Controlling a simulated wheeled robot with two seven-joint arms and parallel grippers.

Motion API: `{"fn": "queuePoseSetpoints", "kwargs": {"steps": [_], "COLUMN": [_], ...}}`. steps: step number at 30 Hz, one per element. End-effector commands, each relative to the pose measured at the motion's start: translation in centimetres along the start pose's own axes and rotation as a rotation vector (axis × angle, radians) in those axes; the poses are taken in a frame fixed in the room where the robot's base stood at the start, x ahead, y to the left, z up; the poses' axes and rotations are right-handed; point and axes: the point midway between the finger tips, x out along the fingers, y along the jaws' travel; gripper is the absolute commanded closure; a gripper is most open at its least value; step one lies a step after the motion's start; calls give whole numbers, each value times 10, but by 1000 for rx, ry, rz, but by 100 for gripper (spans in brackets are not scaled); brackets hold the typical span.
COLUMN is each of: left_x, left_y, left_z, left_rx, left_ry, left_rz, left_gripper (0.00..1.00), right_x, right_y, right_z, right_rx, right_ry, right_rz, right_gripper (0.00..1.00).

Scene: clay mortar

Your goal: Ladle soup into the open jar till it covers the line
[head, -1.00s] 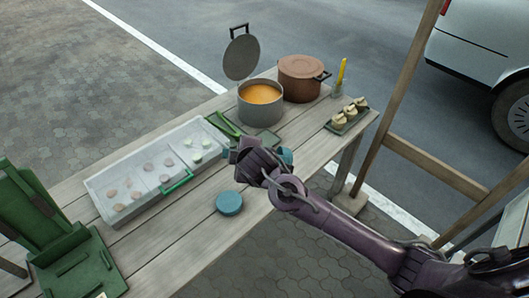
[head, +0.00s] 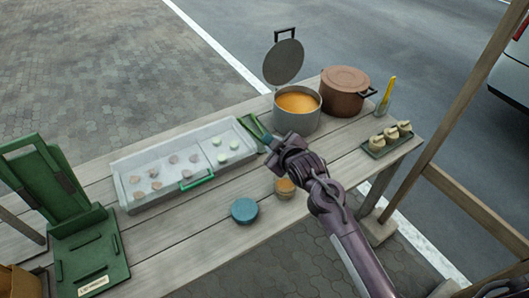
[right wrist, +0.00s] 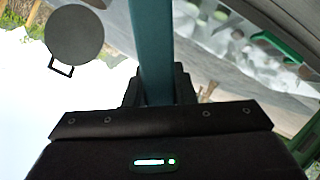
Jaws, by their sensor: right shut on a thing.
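My right gripper (head: 272,143) is shut on a teal bar, which looks like the ladle's handle (right wrist: 155,50). The bar runs up between the fingers in the right wrist view; its bowl cannot be made out. The gripper is above the table, just in front and left of the grey soup pot (head: 298,122), which stands open with orange soup (head: 298,102) in it. A small jar (head: 285,188) with orange-brown content stands below my right wrist, partly covered by it. Its line cannot be seen. My left gripper is not in view.
A round grey lid (head: 283,63) stands raised behind the pot. A brown pot (head: 345,98), a yellow-topped stick (head: 387,92) and a small tray (head: 375,150) are to the right. A blue disc (head: 244,210), divided tray (head: 125,190) and green stand (head: 90,255) are to the left.

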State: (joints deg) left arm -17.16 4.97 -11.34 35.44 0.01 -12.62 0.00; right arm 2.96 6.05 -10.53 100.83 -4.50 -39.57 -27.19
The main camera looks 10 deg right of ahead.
Motion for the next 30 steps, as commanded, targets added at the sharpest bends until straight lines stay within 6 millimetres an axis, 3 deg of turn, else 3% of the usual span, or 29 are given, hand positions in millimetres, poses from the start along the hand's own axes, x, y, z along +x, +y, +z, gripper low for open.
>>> {"fn": "queuePoseSetpoints", "kwargs": {"steps": [8, 11, 21, 30], "left_x": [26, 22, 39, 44], "left_y": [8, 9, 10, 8], "left_z": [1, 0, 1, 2], "left_rx": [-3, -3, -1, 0], "left_ry": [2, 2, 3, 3], "left_rz": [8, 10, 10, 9], "left_gripper": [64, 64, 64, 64], "right_x": [-18, -25, -38, -43], "right_y": [20, 28, 42, 48], "right_z": [21, 27, 56, 63], "right_rx": [205, 277, 499, 568], "right_ry": [180, 243, 444, 506], "right_rz": [3, 0, 1, 0], "right_gripper": [100, 100, 100, 100]}}
